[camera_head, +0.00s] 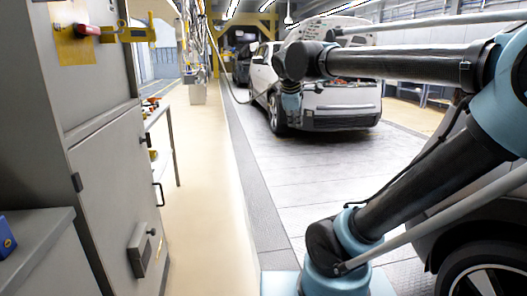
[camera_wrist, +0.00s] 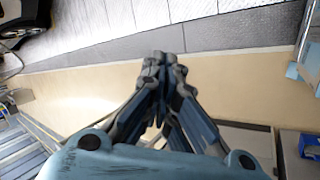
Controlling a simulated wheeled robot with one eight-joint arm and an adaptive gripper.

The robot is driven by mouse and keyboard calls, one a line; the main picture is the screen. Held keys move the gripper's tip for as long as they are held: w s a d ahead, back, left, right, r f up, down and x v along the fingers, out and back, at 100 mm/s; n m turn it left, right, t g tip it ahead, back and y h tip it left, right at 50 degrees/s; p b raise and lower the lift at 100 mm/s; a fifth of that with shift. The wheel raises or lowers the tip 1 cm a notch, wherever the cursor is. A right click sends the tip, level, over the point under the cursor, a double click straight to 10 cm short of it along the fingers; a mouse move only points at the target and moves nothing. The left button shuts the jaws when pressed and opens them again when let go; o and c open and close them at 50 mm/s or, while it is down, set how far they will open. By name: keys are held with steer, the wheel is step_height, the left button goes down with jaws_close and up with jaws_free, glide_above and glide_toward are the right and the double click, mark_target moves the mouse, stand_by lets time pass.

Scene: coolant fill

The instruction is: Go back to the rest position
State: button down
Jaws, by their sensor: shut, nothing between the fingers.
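My gripper (camera_head: 296,122) hangs from the raised, folded arm in the right half of the head view, in front of the white car. In the wrist view my gripper (camera_wrist: 163,58) points away over the beige floor strip, its fingertips together and nothing between them. The fingers touch no object that I can see.
A grey cabinet (camera_head: 105,170) stands close on the left, with a yellow holder (camera_head: 125,34) on it. A white car (camera_head: 340,105) with raised hood stands ahead. A dark car wheel (camera_head: 488,282) is close at right. The beige floor (camera_head: 205,190) between is clear.

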steer(key=s+d+f+m+g+y, duration=0.1)
steer(key=s+d+f+m+g, duration=0.1)
steer(key=s+d+f+m, duration=0.2)
steer(key=s+d+f+m+g+y, duration=0.1)
steer(key=s+d+f+m+g, duration=0.1)
steer(key=s+f+m, duration=0.8)
steer(key=s+d+f, duration=0.1)
steer(key=s+f, duration=0.5)
steer(key=f, duration=0.6)
steer(key=shift+d+m, duration=0.3)
steer(key=shift+d, duration=0.1)
steer(key=shift+f, duration=0.1)
